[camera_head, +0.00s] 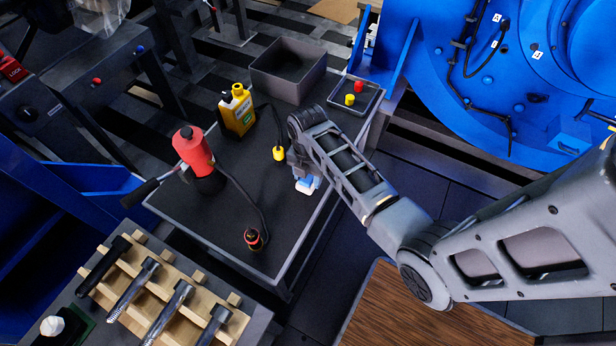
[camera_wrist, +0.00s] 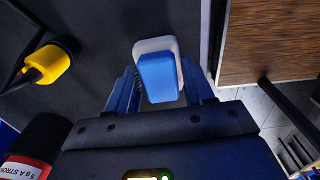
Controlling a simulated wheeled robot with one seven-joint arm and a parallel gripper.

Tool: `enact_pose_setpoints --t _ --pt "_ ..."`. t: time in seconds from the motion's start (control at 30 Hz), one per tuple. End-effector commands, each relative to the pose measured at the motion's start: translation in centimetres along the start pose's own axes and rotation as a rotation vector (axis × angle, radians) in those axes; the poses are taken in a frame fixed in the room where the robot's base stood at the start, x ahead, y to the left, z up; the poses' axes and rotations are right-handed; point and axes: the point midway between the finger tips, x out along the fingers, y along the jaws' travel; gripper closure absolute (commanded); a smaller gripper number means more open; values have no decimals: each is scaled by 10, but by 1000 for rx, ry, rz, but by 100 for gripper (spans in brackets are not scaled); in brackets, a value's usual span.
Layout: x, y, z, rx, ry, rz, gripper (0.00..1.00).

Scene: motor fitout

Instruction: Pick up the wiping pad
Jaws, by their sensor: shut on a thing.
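The wiping pad (camera_wrist: 158,78) has a blue block on a white base. In the wrist view it sits between the two fingers of my gripper (camera_wrist: 161,92), which is shut on it. In the head view the pad (camera_head: 306,185) shows just below my gripper (camera_head: 303,176), close to the right edge of the black-topped table (camera_head: 200,225). The wrist and fingers partly hide it there. I cannot tell whether the pad touches the table top.
A yellow-ended cable (camera_head: 279,154) and a red-ended one (camera_head: 254,239) lie nearby. Behind are a grey bin (camera_head: 289,70) and a small tray (camera_head: 368,105). The table's front middle is mostly clear.

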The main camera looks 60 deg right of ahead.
Motion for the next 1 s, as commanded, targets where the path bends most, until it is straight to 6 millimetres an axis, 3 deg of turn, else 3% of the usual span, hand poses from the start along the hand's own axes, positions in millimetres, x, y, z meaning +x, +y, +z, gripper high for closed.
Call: enact_pose_setpoints --t 0.17,0.6,0.8,1.0 --pt "-30 1 0 -1 -3 4 78" --pt "-85 -90 -11 0 0 0 78" --pt "-97 -110 -13 0 0 -1 78" --pt "-101 -116 -14 -1 0 0 78"
